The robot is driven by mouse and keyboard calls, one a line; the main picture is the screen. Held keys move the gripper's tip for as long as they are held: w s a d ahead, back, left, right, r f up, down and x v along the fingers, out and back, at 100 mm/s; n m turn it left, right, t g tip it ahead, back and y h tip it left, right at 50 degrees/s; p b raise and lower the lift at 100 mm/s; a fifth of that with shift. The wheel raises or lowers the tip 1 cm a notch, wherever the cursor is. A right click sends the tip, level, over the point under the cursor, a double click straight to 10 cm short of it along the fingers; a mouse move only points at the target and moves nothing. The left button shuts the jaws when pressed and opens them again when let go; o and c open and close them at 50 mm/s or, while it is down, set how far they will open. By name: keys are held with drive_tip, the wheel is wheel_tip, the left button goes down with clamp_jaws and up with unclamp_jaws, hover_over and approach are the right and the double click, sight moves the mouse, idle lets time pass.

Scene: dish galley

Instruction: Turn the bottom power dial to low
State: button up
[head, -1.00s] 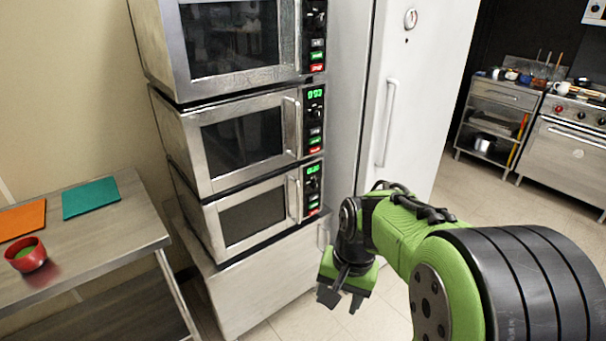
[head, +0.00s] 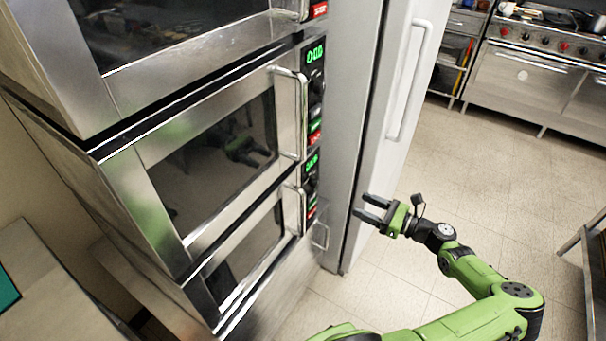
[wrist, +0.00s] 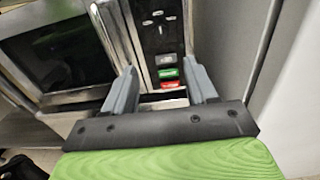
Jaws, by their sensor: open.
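The bottom microwave (head: 262,240) is the lowest of a steel stack in the head view. Its narrow black control panel (head: 311,186) has a green display, dark dials too small to read, and green and red buttons. My gripper (head: 361,206) is open and empty, to the right of this panel and apart from it, fingers pointing left at the stack. In the wrist view a control panel (wrist: 158,40) lies ahead of the open fingers (wrist: 161,68), with small dials at its top and grey, green and red buttons below. The dial settings cannot be read.
A vertical door handle (head: 292,112) stands out beside the middle microwave's panel. A tall white fridge door with a long handle (head: 408,85) is right of the stack. Open tiled floor (head: 490,160) lies to the right. A steel table (head: 45,290) is at lower left.

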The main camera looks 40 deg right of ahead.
sight(317, 185)
drive_tip(key=b+x, duration=0.2)
drive_tip(key=x, duration=1.3)
drive_tip(key=shift+w+r, duration=0.15)
drive_tip(key=c, duration=1)
drive_tip(key=shift+n, duration=0.3)
drive_tip(key=n, duration=0.5)
drive_tip(key=shift+a+n, duration=0.1)
drive_tip(key=shift+n, duration=0.2)
drive_tip(key=n+b, duration=0.1)
drive_tip(key=n, duration=0.4)
drive_tip(key=shift+n, duration=0.3)
drive_tip(key=shift+b, duration=0.3)
